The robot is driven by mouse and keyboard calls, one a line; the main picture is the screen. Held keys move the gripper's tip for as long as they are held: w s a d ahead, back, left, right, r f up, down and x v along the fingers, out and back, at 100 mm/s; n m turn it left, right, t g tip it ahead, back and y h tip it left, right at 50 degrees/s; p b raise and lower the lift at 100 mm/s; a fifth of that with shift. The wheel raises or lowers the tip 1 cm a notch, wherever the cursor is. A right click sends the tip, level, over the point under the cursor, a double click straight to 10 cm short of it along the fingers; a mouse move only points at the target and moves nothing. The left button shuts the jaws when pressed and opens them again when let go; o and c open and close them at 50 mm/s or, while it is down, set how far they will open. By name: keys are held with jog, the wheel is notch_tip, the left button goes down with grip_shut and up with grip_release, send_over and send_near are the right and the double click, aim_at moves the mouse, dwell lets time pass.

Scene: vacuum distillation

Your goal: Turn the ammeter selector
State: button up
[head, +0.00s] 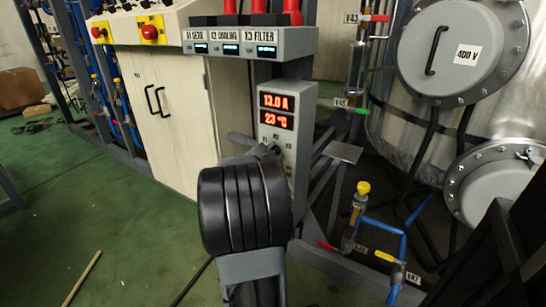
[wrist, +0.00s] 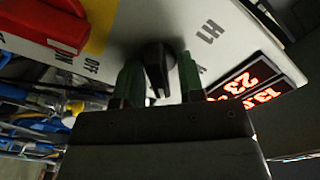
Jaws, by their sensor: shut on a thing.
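The ammeter panel (head: 298,142) is a grey box on a post, with red displays reading 13.0 A and 23 °C. Its displays also show at the right of the wrist view (wrist: 250,84). The ammeter selector (wrist: 156,62) is a black knob in the wrist view, on the light panel face near the label H1. My gripper (wrist: 158,78) has its two dark green fingers on either side of the knob and is shut on it. In the head view my gripper (head: 266,151) is at the panel's lower left, and my wrist hides most of the knob.
A red switch handle (wrist: 46,24) on yellow lies near my gripper in the wrist view. A grey box with several small displays (head: 250,43) sits above the panel. Valves with blue pipe (head: 385,228) stand to the right. Green floor (head: 110,220) is open at left.

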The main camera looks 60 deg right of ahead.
dwell(0.4)
jog(key=o, duration=0.6)
jog(key=shift+c, duration=0.2)
jog(key=a+p, duration=0.3)
jog(key=a, duration=1.1)
jog(key=shift+p, duration=0.3)
jog(key=shift+d, duration=0.1)
